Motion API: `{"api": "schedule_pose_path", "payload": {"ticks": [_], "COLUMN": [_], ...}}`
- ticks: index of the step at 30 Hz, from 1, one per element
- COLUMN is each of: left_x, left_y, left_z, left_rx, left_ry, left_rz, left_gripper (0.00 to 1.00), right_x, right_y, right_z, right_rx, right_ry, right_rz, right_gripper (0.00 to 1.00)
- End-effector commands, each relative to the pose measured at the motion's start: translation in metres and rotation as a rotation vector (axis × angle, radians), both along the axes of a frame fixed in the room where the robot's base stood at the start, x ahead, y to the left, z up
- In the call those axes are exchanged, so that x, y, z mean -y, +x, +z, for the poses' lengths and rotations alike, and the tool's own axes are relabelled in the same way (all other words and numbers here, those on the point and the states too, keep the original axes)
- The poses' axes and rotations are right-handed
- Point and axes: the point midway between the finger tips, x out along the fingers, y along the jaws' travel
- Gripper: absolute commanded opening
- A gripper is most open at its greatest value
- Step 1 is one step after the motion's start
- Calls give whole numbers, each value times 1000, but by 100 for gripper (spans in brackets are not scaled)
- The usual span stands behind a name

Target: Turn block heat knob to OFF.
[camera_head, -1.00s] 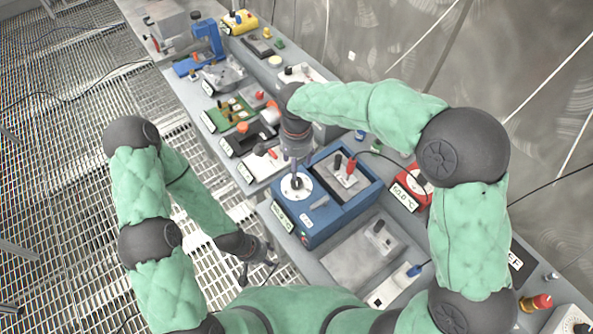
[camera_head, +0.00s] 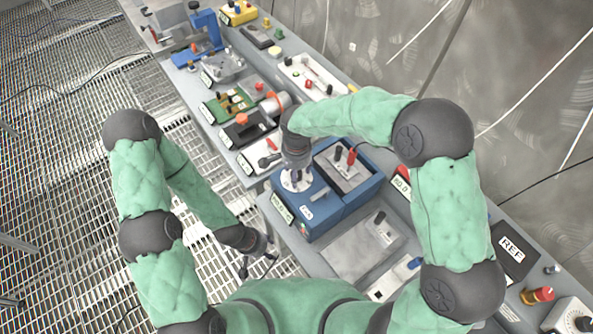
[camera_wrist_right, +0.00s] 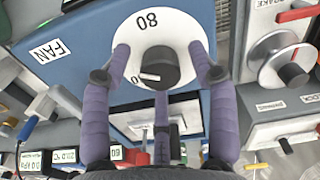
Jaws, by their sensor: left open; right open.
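The block heat knob (camera_wrist_right: 150,68) is a dark round knob with a white mark, in the middle of a white dial (camera_wrist_right: 172,25) printed "80". The dial is on top of a blue block heater (camera_head: 322,218), beside a "FAN" label. My right gripper (camera_wrist_right: 158,52) is open, pointing down over the dial, with its purple fingers spread around the knob. I cannot tell whether they touch it. In the head view my right gripper (camera_head: 296,182) hides the knob and part of the dial. My left gripper (camera_head: 258,264) is open and empty, low over the floor grating.
Red and black plugs (camera_head: 345,155) stand in the heater's rear recess. A grey plate (camera_head: 350,248) lies on the bench in front of the heater. A black device (camera_head: 250,130) and a green board (camera_head: 230,104) are farther along.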

Motion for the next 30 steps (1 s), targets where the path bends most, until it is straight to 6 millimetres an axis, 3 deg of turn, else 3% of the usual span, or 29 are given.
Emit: {"api": "schedule_pose_path", "payload": {"ticks": [1, 6, 7, 20, 30], "left_x": [0, 0, 0, 0, 0], "left_y": [0, 0, 0, 0, 0], "left_z": [0, 0, 0, 1, 3], "left_rx": [0, 0, 0, 0, 0], "left_ry": [0, 0, 0, 0, 0], "left_rz": [0, 0, 0, 0, 0], "left_gripper": [49, 49, 49, 49, 49], "right_x": [0, 0, 0, 0, 0], "right_y": [0, 0, 0, 0, 0], "right_z": [0, 0, 0, 0, 0], "right_rx": [0, 0, 0, -1, -1], "right_ry": [0, 0, 0, -1, 0], "right_rz": [0, 0, 0, 68, 327], "right_gripper": [54, 6, 3, 3, 3]}}
